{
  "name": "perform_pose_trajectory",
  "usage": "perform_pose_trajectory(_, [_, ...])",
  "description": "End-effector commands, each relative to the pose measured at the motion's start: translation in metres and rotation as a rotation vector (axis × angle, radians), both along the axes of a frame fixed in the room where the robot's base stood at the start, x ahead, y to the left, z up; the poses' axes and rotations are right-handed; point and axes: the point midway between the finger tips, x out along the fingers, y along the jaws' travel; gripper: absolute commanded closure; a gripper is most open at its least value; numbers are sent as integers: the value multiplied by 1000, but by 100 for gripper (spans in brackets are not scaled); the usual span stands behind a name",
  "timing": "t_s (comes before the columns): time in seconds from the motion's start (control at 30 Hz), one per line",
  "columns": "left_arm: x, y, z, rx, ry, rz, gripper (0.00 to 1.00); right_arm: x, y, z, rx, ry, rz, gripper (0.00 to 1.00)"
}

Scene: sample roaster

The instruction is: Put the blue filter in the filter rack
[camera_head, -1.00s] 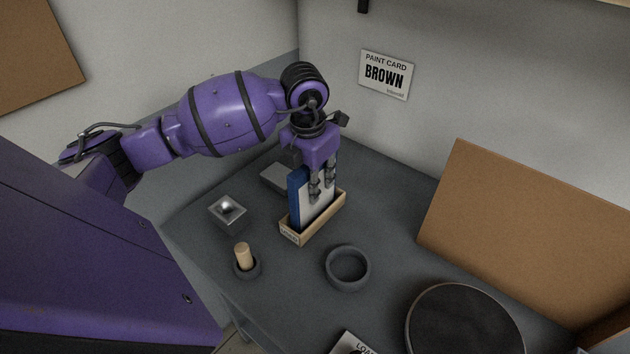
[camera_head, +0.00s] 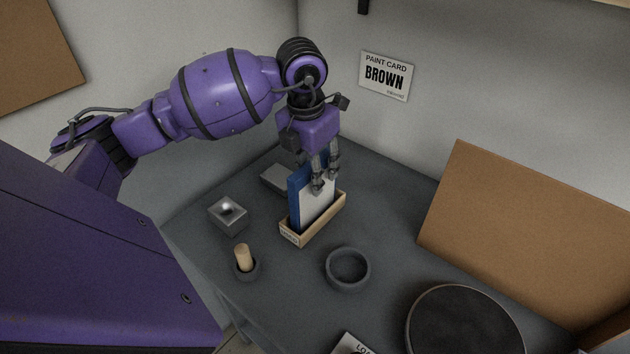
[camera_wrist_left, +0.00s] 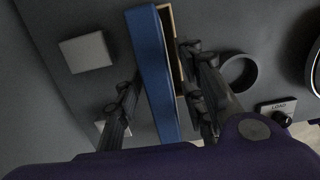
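The blue filter (camera_head: 296,203), a thin upright panel with a blue edge and a pale face, stands in the wooden filter rack (camera_head: 318,228), which has a small label on its front end. In the left wrist view the filter (camera_wrist_left: 152,70) shows its long blue edge, with the rack (camera_wrist_left: 168,22) partly hidden behind it. My left gripper (camera_head: 325,181) is at the filter's upper part. Its fingers (camera_wrist_left: 165,62) are spread on either side of the filter, with a visible gap on the left side. Contact on the right side is unclear. My right gripper is out of view.
A dark ring (camera_head: 347,268) lies right of the rack. A wooden peg (camera_head: 243,256) in a round base and a small metal box (camera_head: 227,214) stand to the left. A grey block (camera_head: 277,179) is behind. A large round dark-topped object (camera_head: 465,325) is at front right.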

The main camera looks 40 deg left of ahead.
Motion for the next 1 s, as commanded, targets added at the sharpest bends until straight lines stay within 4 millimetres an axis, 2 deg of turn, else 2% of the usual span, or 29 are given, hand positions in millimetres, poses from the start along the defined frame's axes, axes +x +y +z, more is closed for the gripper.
perform_pose_trajectory(0.03, [0, 1, 14, 3, -5, -2, 63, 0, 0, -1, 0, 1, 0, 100])
perform_pose_trajectory(0.2, [-5, 1, 48, 2, -3, -1, 63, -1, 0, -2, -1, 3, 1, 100])
perform_pose_trajectory(0.4, [-9, 1, 72, 1, -1, 0, 63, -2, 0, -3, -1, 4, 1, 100])
perform_pose_trajectory(0.57, [-10, 1, 77, 1, 0, 0, 63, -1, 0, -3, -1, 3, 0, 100])
perform_pose_trajectory(1.0, [-10, 1, 77, 0, 0, 0, 63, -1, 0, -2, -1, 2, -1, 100])
